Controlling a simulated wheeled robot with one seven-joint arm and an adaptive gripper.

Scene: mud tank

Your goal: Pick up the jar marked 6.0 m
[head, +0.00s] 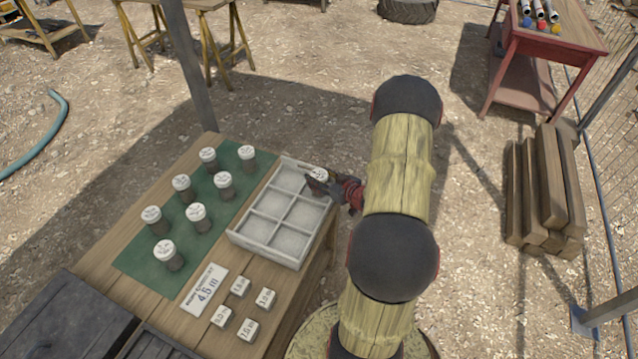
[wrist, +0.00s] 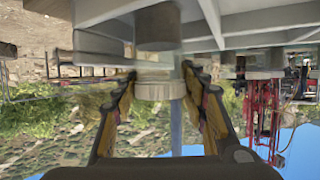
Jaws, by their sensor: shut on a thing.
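A jar with a white lid (head: 320,174) is between the fingers of my gripper (head: 327,187), at the far right corner of the divided tray (head: 262,256). In the wrist view, which looks upside down, my gripper (wrist: 160,84) is shut on this jar's pale lid (wrist: 160,90), with its grey body (wrist: 158,28) beyond. The lid's marking is too small to read. I cannot tell whether the jar touches the tray. Several similar jars, such as one at the front (head: 164,251), stand upright on the green mat (head: 136,262); their markings are not legible.
A card (head: 204,288) reading 4.5 m and several small marked white blocks (head: 240,287) lie on the wooden table (head: 100,262). The tray's visible compartments look empty. Stacked timbers (head: 548,190) and a red table (head: 555,44) stand to the right. A post (head: 190,65) rises behind.

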